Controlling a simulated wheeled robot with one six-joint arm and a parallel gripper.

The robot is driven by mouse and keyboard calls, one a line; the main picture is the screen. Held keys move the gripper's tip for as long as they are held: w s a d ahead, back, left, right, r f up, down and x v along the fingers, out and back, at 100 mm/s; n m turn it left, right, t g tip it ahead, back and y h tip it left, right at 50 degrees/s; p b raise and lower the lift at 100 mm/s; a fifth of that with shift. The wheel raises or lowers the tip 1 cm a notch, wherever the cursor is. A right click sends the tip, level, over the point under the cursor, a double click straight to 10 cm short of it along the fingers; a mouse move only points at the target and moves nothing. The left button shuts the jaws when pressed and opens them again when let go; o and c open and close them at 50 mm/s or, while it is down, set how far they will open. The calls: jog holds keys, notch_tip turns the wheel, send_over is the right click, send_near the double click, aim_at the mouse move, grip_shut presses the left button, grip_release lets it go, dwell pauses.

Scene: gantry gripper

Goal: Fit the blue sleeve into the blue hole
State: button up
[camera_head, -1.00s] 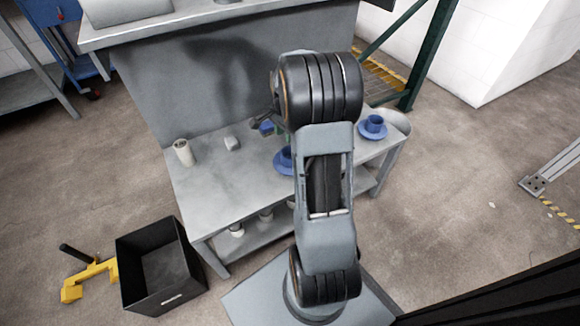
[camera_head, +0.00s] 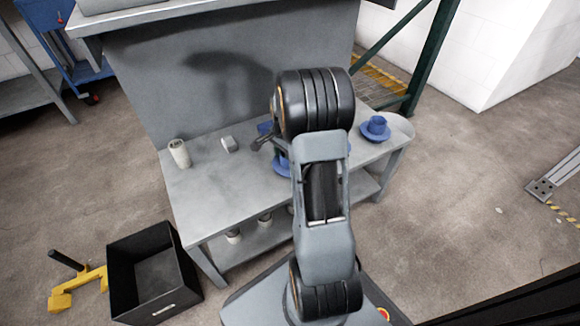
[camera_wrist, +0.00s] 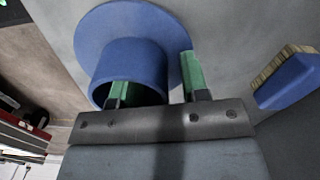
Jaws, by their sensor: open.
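In the wrist view a blue flanged sleeve (camera_wrist: 128,62), a round tube with a wide disc at its far end, lies just beyond my gripper (camera_wrist: 154,72). The gripper is open. Its left green-tipped finger overlaps the tube's open mouth; the right finger is beside the tube's right side, over the disc. I cannot tell whether either touches. In the head view my arm hides most of a blue flanged piece (camera_head: 281,164). A similar blue piece (camera_head: 375,127) stands upright at the bench's right end. I cannot make out a blue hole.
A blue piece with a brown, grainy edge (camera_wrist: 286,78) is close on the gripper's right. The grey bench (camera_head: 215,195) also bears a pale cylinder (camera_head: 179,153) and a small grey block (camera_head: 229,144). A black crate (camera_head: 190,262) stands on the floor at left.

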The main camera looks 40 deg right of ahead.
jog(key=shift+r, duration=0.1)
jog(key=shift+c, duration=0.2)
grip_shut()
